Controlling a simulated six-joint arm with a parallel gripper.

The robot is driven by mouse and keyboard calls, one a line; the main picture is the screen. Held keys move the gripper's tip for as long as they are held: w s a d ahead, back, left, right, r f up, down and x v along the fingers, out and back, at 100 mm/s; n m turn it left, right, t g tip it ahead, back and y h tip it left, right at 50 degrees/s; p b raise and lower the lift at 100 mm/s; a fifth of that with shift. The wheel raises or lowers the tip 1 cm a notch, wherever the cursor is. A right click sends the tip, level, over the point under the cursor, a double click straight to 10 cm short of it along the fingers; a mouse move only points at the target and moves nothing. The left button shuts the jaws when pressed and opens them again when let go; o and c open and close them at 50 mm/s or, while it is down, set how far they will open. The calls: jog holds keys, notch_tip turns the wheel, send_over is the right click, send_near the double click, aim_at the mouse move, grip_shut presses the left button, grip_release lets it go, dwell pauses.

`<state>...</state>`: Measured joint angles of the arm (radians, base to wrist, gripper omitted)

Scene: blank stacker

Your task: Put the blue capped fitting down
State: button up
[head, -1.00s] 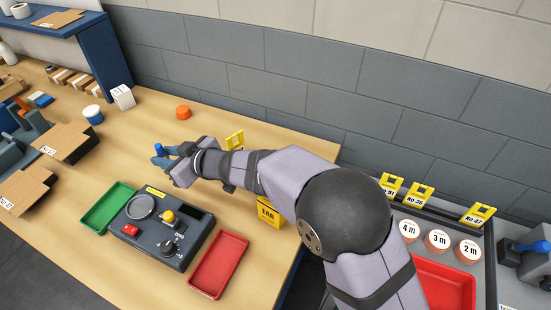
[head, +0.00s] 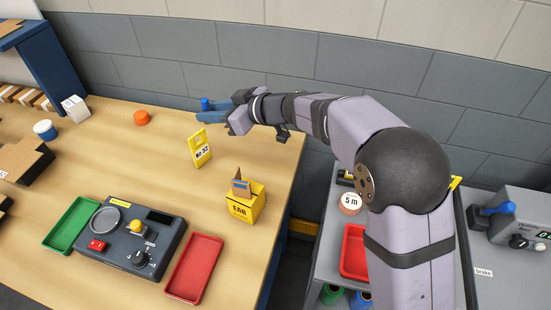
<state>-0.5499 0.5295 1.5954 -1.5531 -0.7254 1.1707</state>
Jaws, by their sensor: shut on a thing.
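The blue capped fitting (head: 205,104) shows as a small blue cap above the fingers. My gripper (head: 209,115) has blue fingers, reaches in from the right, and is shut on the fitting. It is over the far right part of the wooden table (head: 110,150), just behind the yellow number sign (head: 200,148). The fitting's lower part is hidden by the fingers. I cannot tell its exact height above the table.
A yellow box (head: 243,206) stands near the table's right edge. An orange round piece (head: 142,118) lies left of my gripper. In front are a dark control box (head: 125,237), a green tray (head: 70,225) and a red tray (head: 194,268). A grey wall is behind.

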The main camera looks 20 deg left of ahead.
jog(key=t+b, duration=0.1)
send_over(280, 159)
jog(key=shift+m, duration=0.4)
jog(key=shift+f, duration=7.9)
jog(key=shift+f, duration=0.1)
jog(key=o, duration=1.1)
jog(key=shift+f, duration=0.1)
jog(key=shift+c, duration=0.2)
jog(key=shift+d+r, duration=0.1)
jog(key=shift+r, duration=0.15)
jog(key=v, duration=1.2)
jog(key=shift+b, duration=0.45)
